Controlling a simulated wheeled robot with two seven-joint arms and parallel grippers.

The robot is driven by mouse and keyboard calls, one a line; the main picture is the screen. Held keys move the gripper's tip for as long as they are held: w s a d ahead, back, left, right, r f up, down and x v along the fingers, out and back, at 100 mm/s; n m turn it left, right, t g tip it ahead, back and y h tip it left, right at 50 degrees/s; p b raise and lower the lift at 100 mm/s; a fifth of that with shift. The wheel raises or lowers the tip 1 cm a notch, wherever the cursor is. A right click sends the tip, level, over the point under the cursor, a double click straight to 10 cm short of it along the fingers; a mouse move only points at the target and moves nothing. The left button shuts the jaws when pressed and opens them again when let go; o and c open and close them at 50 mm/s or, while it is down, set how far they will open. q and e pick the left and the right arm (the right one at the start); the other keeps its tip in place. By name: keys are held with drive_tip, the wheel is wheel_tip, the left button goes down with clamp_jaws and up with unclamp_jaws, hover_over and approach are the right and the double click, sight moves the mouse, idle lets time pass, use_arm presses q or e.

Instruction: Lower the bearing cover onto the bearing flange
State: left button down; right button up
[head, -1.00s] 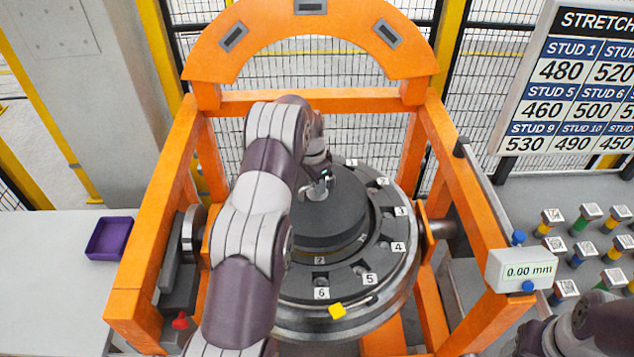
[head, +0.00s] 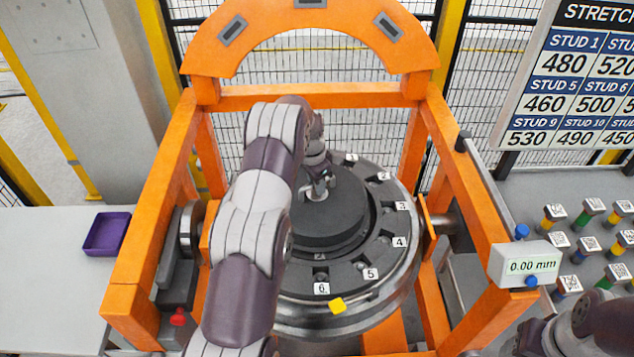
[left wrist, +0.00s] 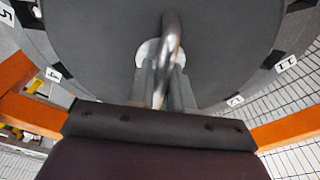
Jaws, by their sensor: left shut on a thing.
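The bearing cover (head: 342,212) is a dark grey round disc with a metal lifting handle on top. It lies over the middle of the bearing flange (head: 372,274), a dark ring with numbered tags. A dark gap shows along the cover's right side; I cannot tell whether it touches the flange. My left gripper (head: 319,187) is shut on the handle. In the left wrist view the cover (left wrist: 90,55) fills the upper middle, with the handle between the fingers (left wrist: 162,88). My left arm hides the flange's left part. My right arm shows at lower right, its gripper out of frame.
The orange gantry frame (head: 150,215) surrounds the wheelset. A gauge (head: 525,265) reads 0.00 mm at the right post. A purple tray (head: 106,235) lies left; several studs (head: 590,212) stand right below the stretch board (head: 575,75).

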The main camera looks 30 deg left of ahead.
use_arm(q)
drive_tip(key=shift+f+b, duration=0.85)
drive_tip(key=shift+f, duration=0.3)
drive_tip(key=c, duration=0.9)
unclamp_jaws()
drive_tip(key=shift+c, duration=0.2)
drive_tip(key=shift+r+b, duration=0.35)
drive_tip(key=r+b, duration=0.1)
drive_tip(key=r, duration=0.1)
drive_tip(key=r+b, duration=0.1)
drive_tip(key=r, duration=0.3)
drive_tip(key=shift+s+a+r+b, duration=0.1)
drive_tip(key=shift+s+a+b, duration=0.15)
drive_tip(key=shift+s+b, duration=0.15)
drive_tip(key=r+p, duration=0.2)
drive_tip(key=r, duration=0.1)
drive_tip(key=r+p, duration=0.2)
drive_tip(key=shift+s+r, duration=0.1)
drive_tip(key=shift+s, duration=0.15)
drive_tip(key=shift+s+a+r+p, duration=0.1)
drive_tip(key=shift+r+p, duration=0.25)
drive_tip(key=shift+r, duration=0.05)
drive_tip(key=shift+f, duration=0.1)
